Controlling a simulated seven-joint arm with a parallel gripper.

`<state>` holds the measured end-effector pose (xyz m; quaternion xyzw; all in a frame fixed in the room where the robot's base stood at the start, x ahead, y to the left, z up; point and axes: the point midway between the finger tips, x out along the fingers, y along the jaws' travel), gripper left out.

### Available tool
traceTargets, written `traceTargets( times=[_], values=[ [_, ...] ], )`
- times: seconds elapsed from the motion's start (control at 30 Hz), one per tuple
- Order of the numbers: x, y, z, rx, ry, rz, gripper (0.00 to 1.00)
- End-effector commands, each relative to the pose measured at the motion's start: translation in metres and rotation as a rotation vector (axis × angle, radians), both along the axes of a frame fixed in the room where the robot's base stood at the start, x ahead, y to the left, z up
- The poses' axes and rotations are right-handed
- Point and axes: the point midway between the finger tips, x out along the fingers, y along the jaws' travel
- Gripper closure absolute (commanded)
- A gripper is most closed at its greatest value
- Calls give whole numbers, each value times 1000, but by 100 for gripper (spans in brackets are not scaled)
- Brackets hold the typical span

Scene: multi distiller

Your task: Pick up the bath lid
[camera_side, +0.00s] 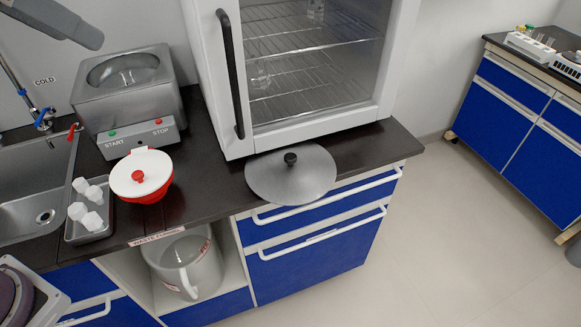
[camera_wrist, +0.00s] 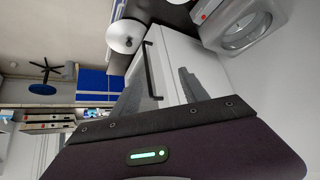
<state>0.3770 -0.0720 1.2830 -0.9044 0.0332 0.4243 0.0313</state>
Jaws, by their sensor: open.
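The bath lid (camera_side: 284,182) is a flat grey metal disc with a black knob. It lies flat on the dark counter in front of the glass-doored cabinet, its front rim reaching past the counter edge. The lid also shows in the wrist view (camera_wrist: 122,36), beyond the cabinet. The metal bath (camera_side: 125,85) stands uncovered at the left of the counter, with its START and STOP buttons in front. My gripper (camera_wrist: 160,70) shows in the wrist view with its grey fingers apart and nothing between them. It is well away from the lid.
The white cabinet (camera_side: 222,110) with a black handle stands right behind the lid. A red-and-white waste funnel (camera_side: 142,175), a tray (camera_side: 92,232) of white pieces and a sink (camera_side: 30,205) are to the left. A drawer unit (camera_side: 520,95) is at far right.

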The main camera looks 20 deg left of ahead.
Motion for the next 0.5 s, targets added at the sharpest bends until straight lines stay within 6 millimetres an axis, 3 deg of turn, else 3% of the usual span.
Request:
traceTargets(
  times=[0.1, 0.3, 0.47, 0.5],
  values=[
    [59, -25, 0, -6, -98, -62, 48],
    [151, -87, -7, -54, -293, -181, 48],
    [209, -153, -22, -139, -460, -284, 48],
    [206, -151, -48, -137, -453, -282, 48]
  ],
)
